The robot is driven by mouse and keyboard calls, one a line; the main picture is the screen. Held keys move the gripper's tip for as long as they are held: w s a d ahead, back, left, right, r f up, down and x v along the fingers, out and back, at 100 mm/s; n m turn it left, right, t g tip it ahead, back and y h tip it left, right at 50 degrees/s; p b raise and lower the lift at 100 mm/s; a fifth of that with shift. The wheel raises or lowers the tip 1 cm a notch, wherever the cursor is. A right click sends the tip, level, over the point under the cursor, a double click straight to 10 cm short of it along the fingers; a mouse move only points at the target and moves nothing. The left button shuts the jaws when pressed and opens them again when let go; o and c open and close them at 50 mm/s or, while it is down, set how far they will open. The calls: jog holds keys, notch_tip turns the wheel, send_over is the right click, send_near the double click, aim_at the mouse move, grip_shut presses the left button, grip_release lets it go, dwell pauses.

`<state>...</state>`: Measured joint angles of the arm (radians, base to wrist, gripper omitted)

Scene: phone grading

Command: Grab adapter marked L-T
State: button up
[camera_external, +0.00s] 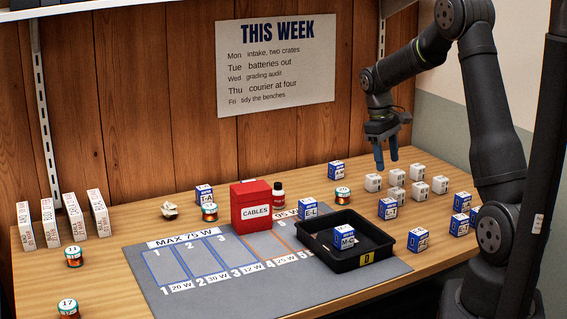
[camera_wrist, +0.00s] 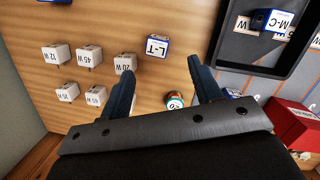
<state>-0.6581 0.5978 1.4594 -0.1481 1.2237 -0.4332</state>
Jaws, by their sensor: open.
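The adapter marked L-T (camera_wrist: 156,46) is a small blue and white box. In the wrist view it stands on the wooden table just beyond my fingertips, between their lines, with its label readable. In the external view it appears to be the blue and white box (camera_external: 388,209) right of the black tray; its label is too small to read there. My gripper (camera_external: 386,161) hangs above the table with its fingers pointing down. In the wrist view my gripper (camera_wrist: 162,72) is open, with nothing between the fingers.
White wattage cubes (camera_wrist: 88,56) stand close beside the adapter. The black tray (camera_external: 375,262) holds the M-C adapter (camera_external: 345,238). An orange-and-green tin (camera_external: 343,195), the E-L adapter (camera_external: 309,201) and a red CABLES box (camera_external: 250,207) stand left. More blue boxes (camera_external: 461,203) stand right.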

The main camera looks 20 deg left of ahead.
jog(key=s+a+n+t+h, duration=0.1)
jog(key=s+a+n+t, duration=0.15)
jog(key=n, duration=1.05)
send_near(387, 201)
jog(key=shift+t, duration=0.35)
jog(key=x, duration=0.6)
jog(key=shift+s+a+f, duration=0.25)
jog(key=shift+s, duration=0.15)
jog(key=shift+w+d+x, duration=0.1)
jog(key=shift+d+x, duration=0.05)
jog(key=shift+x, duration=1.25)
jog(key=shift+w+d+x, duration=0.1)
jog(key=shift+x, duration=1.25)
jog(key=shift+r, duration=0.2)
jog(key=shift+c, duration=0.5)
jog(key=c, duration=1)
